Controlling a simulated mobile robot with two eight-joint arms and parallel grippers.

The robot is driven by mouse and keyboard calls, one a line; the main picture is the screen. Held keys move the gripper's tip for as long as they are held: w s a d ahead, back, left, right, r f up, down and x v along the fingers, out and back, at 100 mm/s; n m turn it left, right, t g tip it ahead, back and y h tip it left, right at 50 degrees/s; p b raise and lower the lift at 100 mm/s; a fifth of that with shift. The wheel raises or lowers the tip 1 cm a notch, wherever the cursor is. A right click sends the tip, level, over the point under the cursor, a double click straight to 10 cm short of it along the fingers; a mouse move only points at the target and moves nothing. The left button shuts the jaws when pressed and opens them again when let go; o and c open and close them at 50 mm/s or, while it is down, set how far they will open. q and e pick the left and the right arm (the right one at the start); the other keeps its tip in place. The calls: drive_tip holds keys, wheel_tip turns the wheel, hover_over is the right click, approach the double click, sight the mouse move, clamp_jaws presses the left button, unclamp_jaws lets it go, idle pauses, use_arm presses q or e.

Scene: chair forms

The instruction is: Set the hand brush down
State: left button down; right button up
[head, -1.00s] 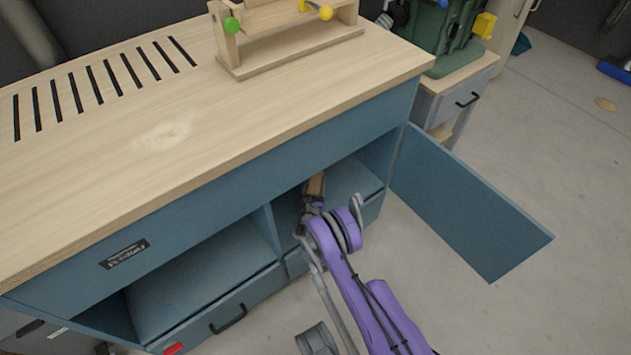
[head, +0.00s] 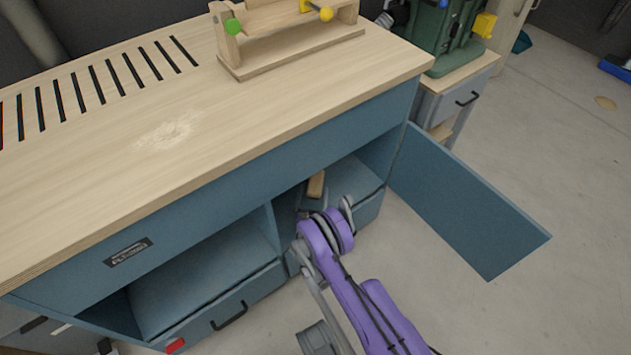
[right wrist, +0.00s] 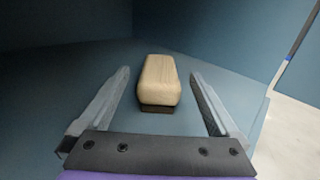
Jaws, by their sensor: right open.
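The hand brush (head: 316,184) has a pale wooden back and dark bristles below. It rests on the shelf inside the right compartment of the blue cabinet. In the right wrist view the brush (right wrist: 158,82) lies between and a little beyond the fingertips, touching neither. My right gripper (right wrist: 157,78) is open and empty. In the head view my right gripper (head: 314,200) is at the compartment's opening, partly hidden by my purple arm. My left gripper is not in view.
The cabinet door (head: 465,205) stands open on the right. A divider (head: 272,228) separates the right compartment from an empty left one (head: 205,275). The wooden worktop (head: 200,125) is above, with sawdust on it. A green machine (head: 440,35) stands at the back right.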

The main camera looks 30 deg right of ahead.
drive_tip(key=p+v, duration=0.1)
drive_tip(key=v, duration=0.3)
drive_tip(key=shift+r, duration=0.15)
drive_tip(key=shift+s+a+p, duration=0.35)
drive_tip(key=shift+a+p, duration=0.05)
drive_tip(key=shift+p, duration=0.8)
drive_tip(key=shift+s+a+p, duration=0.25)
drive_tip(key=shift+s+p, duration=0.05)
drive_tip(key=shift+p, duration=0.15)
